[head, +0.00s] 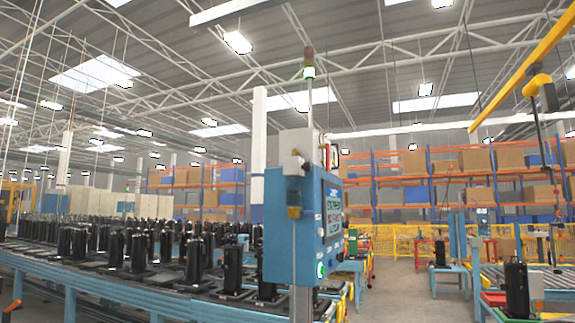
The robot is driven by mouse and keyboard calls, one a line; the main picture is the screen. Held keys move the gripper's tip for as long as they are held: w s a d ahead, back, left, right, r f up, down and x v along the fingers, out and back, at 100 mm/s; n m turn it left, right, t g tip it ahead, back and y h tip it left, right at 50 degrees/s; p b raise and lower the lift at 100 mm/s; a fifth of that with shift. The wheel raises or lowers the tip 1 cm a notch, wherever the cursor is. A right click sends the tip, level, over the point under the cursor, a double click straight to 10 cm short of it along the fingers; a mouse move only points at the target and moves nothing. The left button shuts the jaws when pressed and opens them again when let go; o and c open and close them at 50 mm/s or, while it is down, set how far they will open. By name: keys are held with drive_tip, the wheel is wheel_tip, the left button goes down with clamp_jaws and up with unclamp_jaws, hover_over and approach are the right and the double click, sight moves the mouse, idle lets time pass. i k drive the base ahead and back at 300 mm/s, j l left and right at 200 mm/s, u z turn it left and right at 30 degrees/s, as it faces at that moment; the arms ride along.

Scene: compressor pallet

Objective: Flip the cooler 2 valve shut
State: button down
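I cannot make out a cooler 2 valve anywhere in the head view. A blue and grey control cabinet (303,218) stands on a post near the middle, with a panel of buttons on its right side. Its labels are too small to read. Several black compressors (138,250) stand upright in rows to its left. My gripper is not in view, so its state and its place relative to these things are hidden.
A long blue conveyor frame (75,284) fills the left foreground. Another compressor (516,290) stands at the lower right. A yellow fence (405,241) and loaded racks (436,193) stand behind. Grey floor (402,290) is clear right of the cabinet.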

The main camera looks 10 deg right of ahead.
sight(328, 158)
drive_tip(key=i+z, duration=0.15)
drive_tip(key=i, duration=0.3)
drive_tip(key=i+j+z, duration=0.1)
drive_tip(key=i, duration=0.3)
drive_tip(key=j+z, duration=0.25)
drive_tip(key=j, duration=0.45)
